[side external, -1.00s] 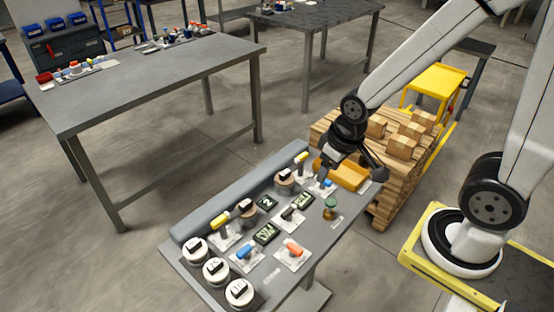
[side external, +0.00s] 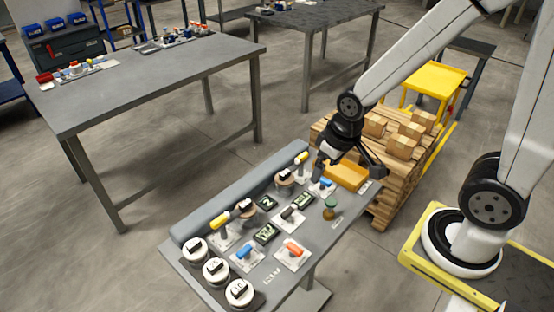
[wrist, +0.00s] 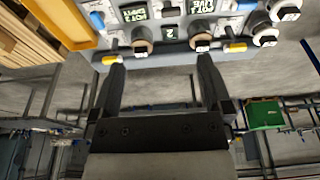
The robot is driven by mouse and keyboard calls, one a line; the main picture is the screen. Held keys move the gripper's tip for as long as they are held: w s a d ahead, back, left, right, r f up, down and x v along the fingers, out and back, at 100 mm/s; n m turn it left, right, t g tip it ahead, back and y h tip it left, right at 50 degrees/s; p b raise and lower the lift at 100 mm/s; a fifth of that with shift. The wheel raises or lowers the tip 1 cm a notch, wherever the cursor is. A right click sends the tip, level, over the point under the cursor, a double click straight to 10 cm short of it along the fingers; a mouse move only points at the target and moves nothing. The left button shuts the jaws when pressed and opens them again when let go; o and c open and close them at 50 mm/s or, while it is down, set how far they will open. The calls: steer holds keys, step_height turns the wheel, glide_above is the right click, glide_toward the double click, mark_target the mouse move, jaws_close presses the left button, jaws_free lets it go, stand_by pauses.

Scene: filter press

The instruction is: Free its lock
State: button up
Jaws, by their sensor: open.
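My gripper (side external: 321,166) is open and empty above the far end of a grey panel (side external: 325,258). Beside it are a yellow-handled lever (side external: 302,158), a blue-handled lever (side external: 327,183) and a black-topped round knob (side external: 284,176). A second yellow lever (side external: 219,221) and a second knob (side external: 246,208) sit nearer the camera. In the wrist view my fingers (wrist: 162,62) are spread, with both yellow levers (wrist: 110,60) and both knobs (wrist: 203,45) beyond their tips. Nothing is between them. I cannot tell which part is the lock.
A yellow tray (side external: 350,175) and pallet with boxes (side external: 401,147) stand beyond. A grey padded bar (side external: 235,196) runs along the panel's left edge.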

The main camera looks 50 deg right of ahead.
steer(key=w+d+f+g, duration=0.1)
steer(key=w+d, duration=0.2)
steer(key=w, duration=0.3)
steer(key=w+d+f, duration=0.2)
steer(key=w+d, duration=0.2)
steer(key=w, duration=0.1)
steer(key=g, duration=0.2)
glide_above(302, 155)
step_height(302, 155, down, 5)
steer(key=shift+f, duration=0.1)
steer(key=shift+a, duration=0.1)
steer(key=shift+f, duration=3.8)
steer(key=c, duration=1)
steer(key=shift+c, duration=0.2)
